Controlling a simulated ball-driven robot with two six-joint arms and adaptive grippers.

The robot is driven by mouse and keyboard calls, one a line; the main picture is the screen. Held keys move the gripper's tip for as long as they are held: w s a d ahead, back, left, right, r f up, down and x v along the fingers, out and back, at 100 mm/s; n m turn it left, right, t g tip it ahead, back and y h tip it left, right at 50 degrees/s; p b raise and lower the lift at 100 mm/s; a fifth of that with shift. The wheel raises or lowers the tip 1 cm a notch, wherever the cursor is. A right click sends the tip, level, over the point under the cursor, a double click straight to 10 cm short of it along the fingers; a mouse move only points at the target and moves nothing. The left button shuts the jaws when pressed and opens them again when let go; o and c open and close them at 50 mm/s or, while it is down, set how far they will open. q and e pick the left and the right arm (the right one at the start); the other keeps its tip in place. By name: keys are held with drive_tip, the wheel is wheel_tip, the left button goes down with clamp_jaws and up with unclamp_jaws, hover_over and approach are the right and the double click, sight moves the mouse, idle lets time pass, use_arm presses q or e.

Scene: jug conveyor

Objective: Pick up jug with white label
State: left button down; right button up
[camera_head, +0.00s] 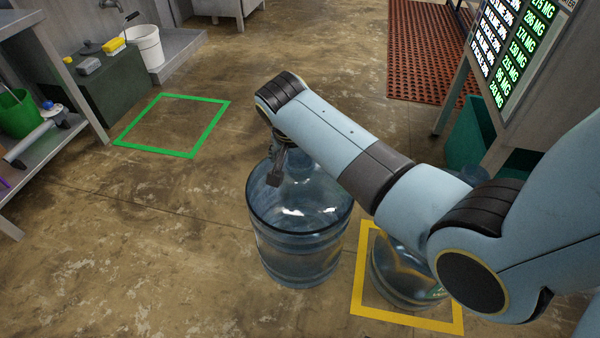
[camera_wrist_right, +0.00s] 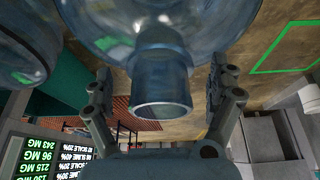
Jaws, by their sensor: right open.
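A clear blue water jug (camera_head: 300,235) stands upright on the floor at the middle of the head view. My right gripper (camera_head: 281,165) is at its top, with my arm reaching across from the right. In the right wrist view the jug's neck (camera_wrist_right: 162,85) is between the two open fingers, with gaps visible on both sides. A second blue jug (camera_head: 392,285) is inside the yellow square, mostly hidden under my arm. A jug also shows at the left of the wrist view (camera_wrist_right: 22,45). No white label is visible on either jug. My left gripper is not in view.
A yellow floor square (camera_head: 357,290) surrounds the second jug. A green floor square (camera_head: 190,155) is empty at the left. A shelf with a green bucket (camera_head: 18,112), a white bucket (camera_head: 146,45), a red mat (camera_head: 425,50) and a screen board (camera_head: 515,50) stand around. The floor at front left is clear.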

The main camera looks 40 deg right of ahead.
drive_tip(key=shift+c, duration=0.2)
drive_tip(key=shift+w, duration=0.1)
drive_tip(key=c, duration=1.8)
